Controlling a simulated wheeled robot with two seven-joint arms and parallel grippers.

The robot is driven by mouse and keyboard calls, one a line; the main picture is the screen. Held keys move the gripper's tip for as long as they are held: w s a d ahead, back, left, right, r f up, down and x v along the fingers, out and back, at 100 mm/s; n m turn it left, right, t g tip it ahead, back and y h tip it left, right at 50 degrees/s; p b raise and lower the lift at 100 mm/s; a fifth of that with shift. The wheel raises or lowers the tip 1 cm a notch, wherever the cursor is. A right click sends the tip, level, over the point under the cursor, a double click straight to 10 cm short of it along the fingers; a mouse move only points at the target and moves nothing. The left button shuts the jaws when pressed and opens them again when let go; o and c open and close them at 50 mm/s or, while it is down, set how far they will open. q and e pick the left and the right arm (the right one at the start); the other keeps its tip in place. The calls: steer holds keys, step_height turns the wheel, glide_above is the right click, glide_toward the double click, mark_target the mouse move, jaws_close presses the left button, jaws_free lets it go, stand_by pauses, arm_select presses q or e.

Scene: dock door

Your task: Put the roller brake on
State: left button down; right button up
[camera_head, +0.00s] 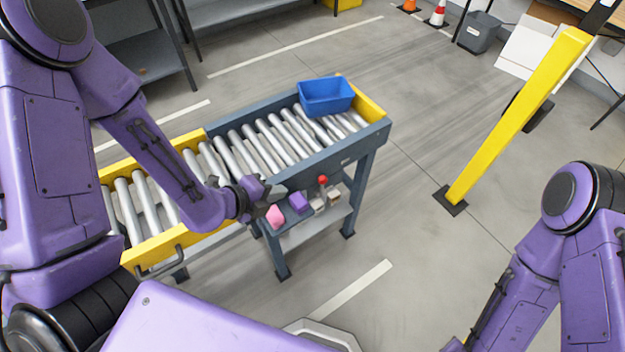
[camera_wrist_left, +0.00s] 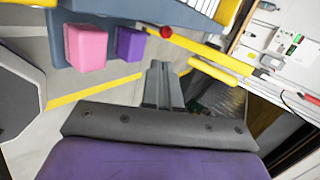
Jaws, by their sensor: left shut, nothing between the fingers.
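The roller conveyor (camera_head: 262,145) stands ahead of me, with a blue bin (camera_head: 326,97) on its far end. The brake lever's red ball knob (camera_head: 322,180) is at the conveyor's near side, on a short dark stem. The red knob also shows in the left wrist view (camera_wrist_left: 166,32), above the fingertips and apart from them. My left gripper (camera_head: 272,193) is at the conveyor's near side, left of the knob. Its fingers (camera_wrist_left: 158,80) are together with nothing between them. My right arm shows at the lower right, but its gripper is out of view.
A pink block (camera_head: 275,217), a purple block (camera_head: 298,202) and small pale blocks (camera_head: 318,205) are by the lower shelf (camera_head: 310,232), close to my left gripper. A yellow post (camera_head: 515,120) stands at the right. The floor between conveyor and post is clear.

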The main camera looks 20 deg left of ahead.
mark_target(319, 181)
arm_select(q)
steer(key=b+x, duration=0.2)
steer(key=b, duration=0.2)
steer(key=b+x, duration=0.3)
steer(key=b, duration=0.1)
steer(key=shift+s+a+f, duration=0.1)
steer(key=shift+f, duration=0.4)
steer(key=x, duration=0.2)
steer(key=r+x, duration=0.1)
steer(key=x, duration=0.2)
steer(key=w+p+x, duration=0.1)
steer(key=x, duration=0.2)
steer(key=shift+w+d+r, duration=0.15)
steer(key=shift+d, duration=0.2)
